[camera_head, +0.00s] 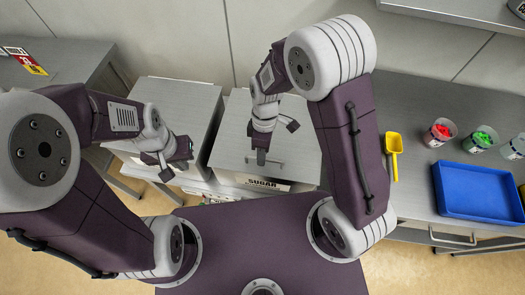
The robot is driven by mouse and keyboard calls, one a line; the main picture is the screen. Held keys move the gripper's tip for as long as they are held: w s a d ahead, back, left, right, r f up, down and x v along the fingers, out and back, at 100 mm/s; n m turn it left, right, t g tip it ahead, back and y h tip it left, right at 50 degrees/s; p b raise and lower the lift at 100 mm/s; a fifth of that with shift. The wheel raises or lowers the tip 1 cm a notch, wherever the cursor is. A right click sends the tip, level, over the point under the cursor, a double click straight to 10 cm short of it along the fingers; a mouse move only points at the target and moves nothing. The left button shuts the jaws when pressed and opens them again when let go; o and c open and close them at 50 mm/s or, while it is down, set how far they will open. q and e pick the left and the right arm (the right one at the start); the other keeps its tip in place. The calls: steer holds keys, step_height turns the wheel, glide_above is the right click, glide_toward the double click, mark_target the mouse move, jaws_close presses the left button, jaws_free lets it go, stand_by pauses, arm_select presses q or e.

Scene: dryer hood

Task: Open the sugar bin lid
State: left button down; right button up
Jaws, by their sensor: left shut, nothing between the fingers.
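The sugar bin (268,185) stands in the centre, with a dark SUGAR label on its front. Its grey metal lid (230,150) looks flat and closed, with a thin bar handle (277,162) near the front edge. My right gripper (262,157) points down over the lid beside the handle; contact and the gap between its fingers cannot be made out. My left gripper (165,173) is shut and empty, to the left in front of the neighbouring bin. The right arm hides part of the lid's back and right side.
A second grey-lidded bin (180,100) stands left of the sugar bin. On the right counter are a yellow scoop (394,147), a cup with red contents (439,133), a cup with green contents (481,138) and a blue tray (440,196). A wall closes off the back.

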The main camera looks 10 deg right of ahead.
steer(key=shift+s, duration=0.15)
jaws_close()
steer(key=shift+w, duration=0.2)
stand_by(1.1)
